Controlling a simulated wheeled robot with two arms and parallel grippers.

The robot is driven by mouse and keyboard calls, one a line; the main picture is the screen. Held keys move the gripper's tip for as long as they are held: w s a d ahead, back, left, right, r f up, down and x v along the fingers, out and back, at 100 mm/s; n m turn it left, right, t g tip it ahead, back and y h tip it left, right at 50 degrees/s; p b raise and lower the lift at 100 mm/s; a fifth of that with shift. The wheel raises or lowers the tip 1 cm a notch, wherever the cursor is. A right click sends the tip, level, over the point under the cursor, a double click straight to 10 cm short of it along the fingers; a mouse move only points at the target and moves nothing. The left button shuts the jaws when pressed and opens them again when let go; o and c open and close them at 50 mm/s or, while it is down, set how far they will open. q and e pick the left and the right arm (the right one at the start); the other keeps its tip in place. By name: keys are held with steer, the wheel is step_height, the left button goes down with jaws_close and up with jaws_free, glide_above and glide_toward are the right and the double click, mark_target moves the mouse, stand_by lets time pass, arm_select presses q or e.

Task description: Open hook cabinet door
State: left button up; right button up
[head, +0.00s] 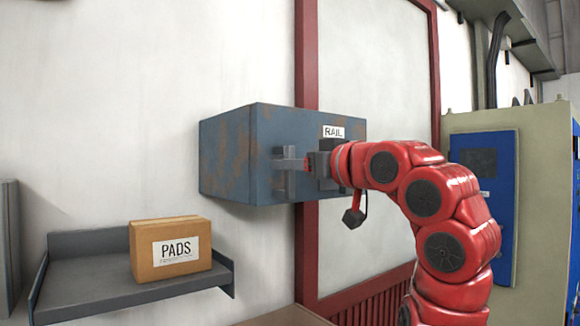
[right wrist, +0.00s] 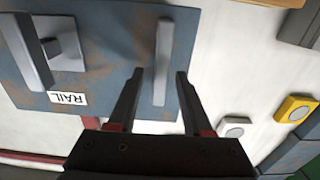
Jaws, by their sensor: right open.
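The hook cabinet (head: 230,150) is a worn blue-grey box on the wall with a RAIL label on its front. Its door (right wrist: 105,45) also shows in the right wrist view, upside down. A grey vertical bar handle (right wrist: 164,50) stands out from the door. My right gripper (right wrist: 160,74) is open, with one finger on each side of the handle as seen in the right wrist view; contact cannot be told. In the head view my right gripper (head: 292,163) is at the door front and partly hides the handle. The door looks closed. My left gripper is not in view.
A grey bracket with a bar (right wrist: 62,48) sits on the door near the label. A PADS box (head: 170,250) stands on a grey shelf (head: 90,285) at lower left. A blue-doored cabinet (head: 485,165) is at right. Wall buttons (right wrist: 297,109) show in the wrist view.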

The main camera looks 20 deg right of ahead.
steer(key=shift+w+a, duration=0.3)
steer(key=shift+w, duration=0.3)
jaws_close()
stand_by(1.1)
